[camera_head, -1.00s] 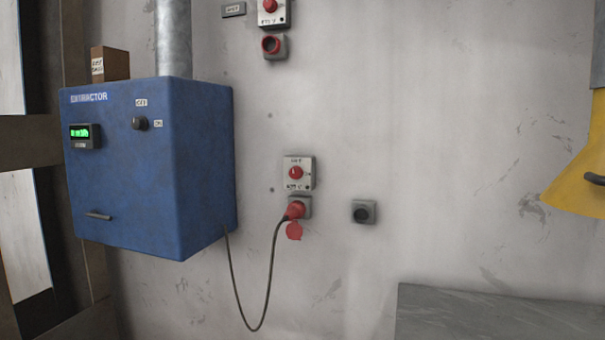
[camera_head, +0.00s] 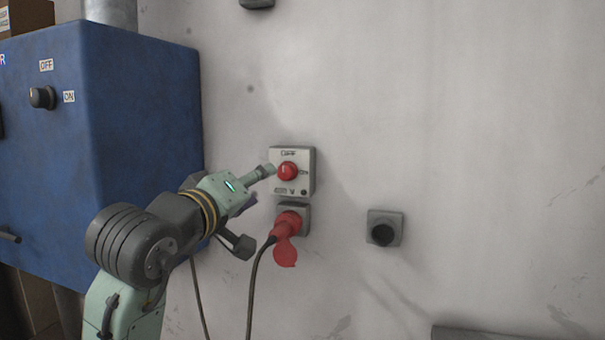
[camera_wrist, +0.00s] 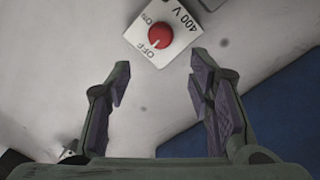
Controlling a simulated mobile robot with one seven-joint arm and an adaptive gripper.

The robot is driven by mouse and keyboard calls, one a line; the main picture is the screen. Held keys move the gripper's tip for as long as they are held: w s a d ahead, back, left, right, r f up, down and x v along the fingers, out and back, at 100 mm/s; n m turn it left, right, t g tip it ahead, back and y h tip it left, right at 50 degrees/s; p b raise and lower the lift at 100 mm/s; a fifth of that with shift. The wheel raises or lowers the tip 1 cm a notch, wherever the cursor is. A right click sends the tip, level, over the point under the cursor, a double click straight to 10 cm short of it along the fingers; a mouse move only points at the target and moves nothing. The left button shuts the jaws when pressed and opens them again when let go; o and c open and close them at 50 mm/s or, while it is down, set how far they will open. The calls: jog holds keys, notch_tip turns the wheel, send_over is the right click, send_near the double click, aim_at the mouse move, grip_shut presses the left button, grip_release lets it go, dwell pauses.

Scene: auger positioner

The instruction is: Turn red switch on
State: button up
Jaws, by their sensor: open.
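The red switch (camera_head: 287,171) is a round red knob with a white mark, on a pale wall box (camera_head: 305,160). In the wrist view the red knob (camera_wrist: 160,35) lies ahead, beyond the fingertips, with OFF, ON and 400 V labels around it. Its white mark appears to point toward OFF. My gripper (camera_wrist: 160,75) is open and empty, its two fingers spread wide with the knob beyond the gap. In the head view my gripper (camera_head: 263,173) is just left of the knob; the remaining distance is hard to judge, and contact cannot be told.
A red plug (camera_head: 288,222) with a hanging cable sits in a socket right below the switch box. A blue cabinet (camera_head: 145,120) stands close on the left.

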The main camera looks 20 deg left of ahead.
aim_at(283, 174)
jog(key=w+p, duration=0.1)
jog(key=w, duration=0.2)
jog(key=w+p, duration=0.1)
jog(key=w, duration=0.3)
jog(key=w+d+p, duration=0.1)
jog(key=w, duration=0.3)
jog(key=shift+d+f, duration=0.1)
jog(key=shift+f, duration=0.05)
jog(key=shift+c, duration=0.3)
jog(key=c, duration=1.1)
